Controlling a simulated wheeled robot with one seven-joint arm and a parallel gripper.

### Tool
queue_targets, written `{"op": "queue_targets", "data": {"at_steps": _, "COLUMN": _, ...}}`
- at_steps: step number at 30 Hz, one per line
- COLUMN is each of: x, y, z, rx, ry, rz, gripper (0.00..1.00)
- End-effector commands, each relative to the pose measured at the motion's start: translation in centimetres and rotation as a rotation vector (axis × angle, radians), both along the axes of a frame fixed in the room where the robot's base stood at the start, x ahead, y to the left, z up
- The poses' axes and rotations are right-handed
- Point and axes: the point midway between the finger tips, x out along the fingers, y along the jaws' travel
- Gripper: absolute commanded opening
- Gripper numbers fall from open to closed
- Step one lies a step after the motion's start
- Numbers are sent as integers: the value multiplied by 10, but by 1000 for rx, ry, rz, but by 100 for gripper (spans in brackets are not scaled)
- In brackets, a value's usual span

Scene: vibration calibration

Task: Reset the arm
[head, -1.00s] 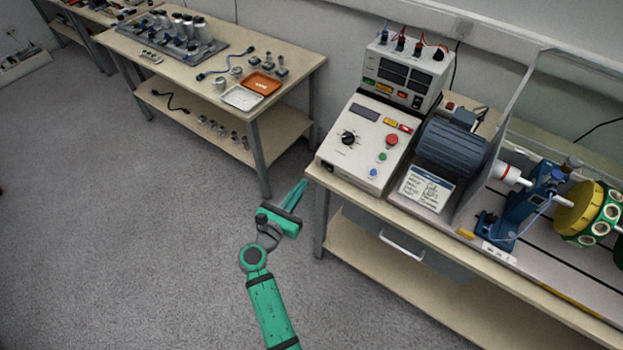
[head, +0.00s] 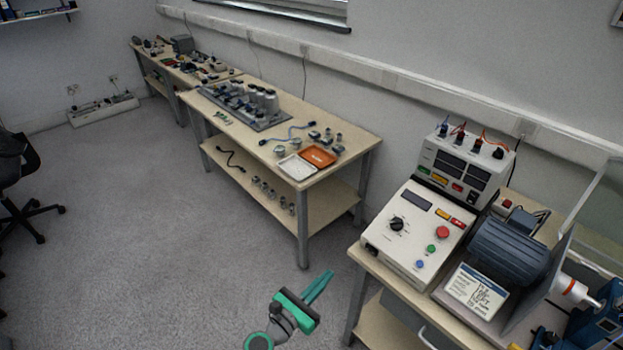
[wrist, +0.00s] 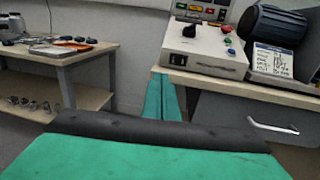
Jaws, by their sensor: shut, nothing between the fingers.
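My gripper (head: 318,287) is green with a dark band, at the lower middle of the head view. Its two fingers lie together, shut and empty, pointing up and to the right. It is over open floor, left of the front corner of the bench with the control box, and appears apart from it. In the wrist view my gripper (wrist: 163,95) points ahead with its fingers side by side, just left of the bench's drawer. The rest of my arm is mostly cut off by the bottom edge of the head view.
The right bench carries a control box (head: 415,235), a motor (head: 510,250) and a clear guard. The middle bench (head: 350,150) holds an orange tray (head: 318,157), a white tray (head: 297,167) and metal parts. An office chair (head: 20,180) stands at left. The floor (head: 150,220) between is clear.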

Motion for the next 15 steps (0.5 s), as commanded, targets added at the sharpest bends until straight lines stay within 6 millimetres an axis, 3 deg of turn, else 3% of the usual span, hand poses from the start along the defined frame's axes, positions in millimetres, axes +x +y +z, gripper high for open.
{"op": "queue_targets", "data": {"at_steps": 5, "x": -6, "y": 2, "z": -10, "rx": 39, "ry": -5, "rz": 18, "gripper": 0}}
{"op": "queue_targets", "data": {"at_steps": 8, "x": -22, "y": 5, "z": -33, "rx": 145, "ry": -22, "rz": 57, "gripper": 0}}
{"op": "queue_targets", "data": {"at_steps": 15, "x": -90, "y": 26, "z": -102, "rx": 615, "ry": -124, "rz": 159, "gripper": 0}}
